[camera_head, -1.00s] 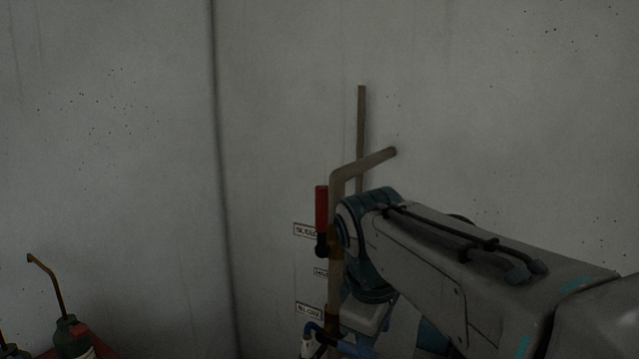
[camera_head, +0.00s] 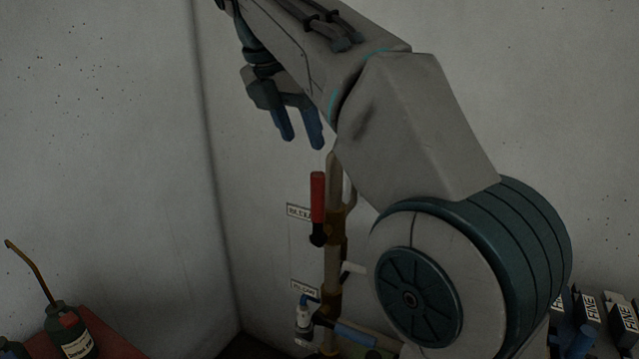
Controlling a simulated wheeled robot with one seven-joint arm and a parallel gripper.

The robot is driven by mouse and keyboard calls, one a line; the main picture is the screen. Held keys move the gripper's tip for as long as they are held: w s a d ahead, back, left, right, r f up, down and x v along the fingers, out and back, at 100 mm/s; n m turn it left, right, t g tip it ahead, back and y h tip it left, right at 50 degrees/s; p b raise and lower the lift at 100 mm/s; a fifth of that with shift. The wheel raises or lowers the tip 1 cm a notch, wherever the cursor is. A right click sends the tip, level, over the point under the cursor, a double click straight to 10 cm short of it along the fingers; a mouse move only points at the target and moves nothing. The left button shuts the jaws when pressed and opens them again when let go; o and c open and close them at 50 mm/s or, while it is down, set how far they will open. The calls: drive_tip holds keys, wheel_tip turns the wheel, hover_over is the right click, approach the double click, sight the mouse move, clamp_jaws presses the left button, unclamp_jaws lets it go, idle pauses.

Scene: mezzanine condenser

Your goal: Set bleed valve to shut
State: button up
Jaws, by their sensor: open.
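A valve with a red lever (camera_head: 318,197) sits on the vertical brown pipe (camera_head: 332,262). The lever stands upright, along the pipe, with its dark pivot at the lower end. A small label (camera_head: 299,211) beside it is partly covered by the lever and too blurred to read surely. Lower on the pipe, a blue lever (camera_head: 355,333) points right, across the pipe, near a second blurred label (camera_head: 304,286). I cannot tell surely which valve is the bleed valve. My gripper (camera_head: 302,142) is open and empty, fingers pointing down, above the red lever in the picture and apart from it.
A red surface (camera_head: 105,345) at lower left holds a dark oil can (camera_head: 70,330) with a long spout. Several dark boxes (camera_head: 590,307) labelled "FINE" stand at lower right. The left wall is clear.

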sight(321, 189)
drive_tip(key=b+x, duration=0.1)
drive_tip(key=x, duration=1.2)
drive_tip(key=shift+b, duration=0.4)
drive_tip(key=shift+s, duration=0.1)
clamp_jaws()
